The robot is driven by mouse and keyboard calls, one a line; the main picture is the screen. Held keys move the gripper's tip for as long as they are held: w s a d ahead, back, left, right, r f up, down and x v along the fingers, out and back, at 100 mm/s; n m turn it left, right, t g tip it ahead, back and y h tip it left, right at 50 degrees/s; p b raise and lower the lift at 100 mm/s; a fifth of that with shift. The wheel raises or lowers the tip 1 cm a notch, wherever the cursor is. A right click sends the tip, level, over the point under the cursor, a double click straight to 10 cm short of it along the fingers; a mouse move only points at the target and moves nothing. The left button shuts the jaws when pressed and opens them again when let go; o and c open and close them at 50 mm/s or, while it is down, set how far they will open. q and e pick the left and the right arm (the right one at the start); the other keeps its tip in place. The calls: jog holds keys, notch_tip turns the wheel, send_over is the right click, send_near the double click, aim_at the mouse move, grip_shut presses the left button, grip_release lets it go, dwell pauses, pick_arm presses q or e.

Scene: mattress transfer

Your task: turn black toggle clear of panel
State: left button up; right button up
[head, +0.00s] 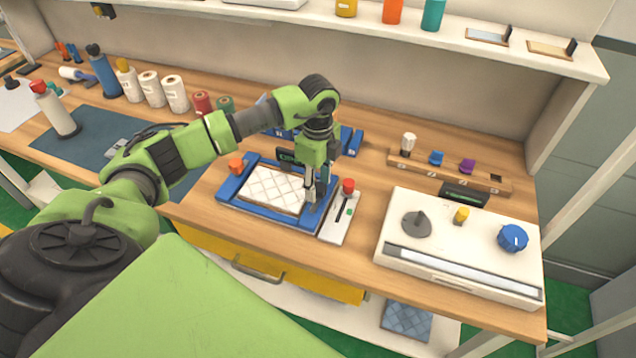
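My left gripper (313,192) points down at the right end of the blue frame (228,190), next to the right edge of the white quilted panel (270,190). The panel lies flat inside the frame. I cannot make out the black toggle for certain; the dark gripper covers the frame's right side, where it may be hidden. I cannot tell if the fingers are open or touch anything. An orange knob (236,164) sits at the frame's far left corner. My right gripper is out of view.
A white plate with a red-knobbed lever (348,186) stands close right of the gripper. Further right is a white console (459,278) with a dark grey knob (417,223), yellow knob (461,215) and blue knob (513,237). A wooden rack (480,181) and shelf (560,62) are behind.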

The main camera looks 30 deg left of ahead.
aim_at(318, 186)
pick_arm(q)
notch_tip(318, 186, up, 12)
dwell(0.7)
dwell(0.4)
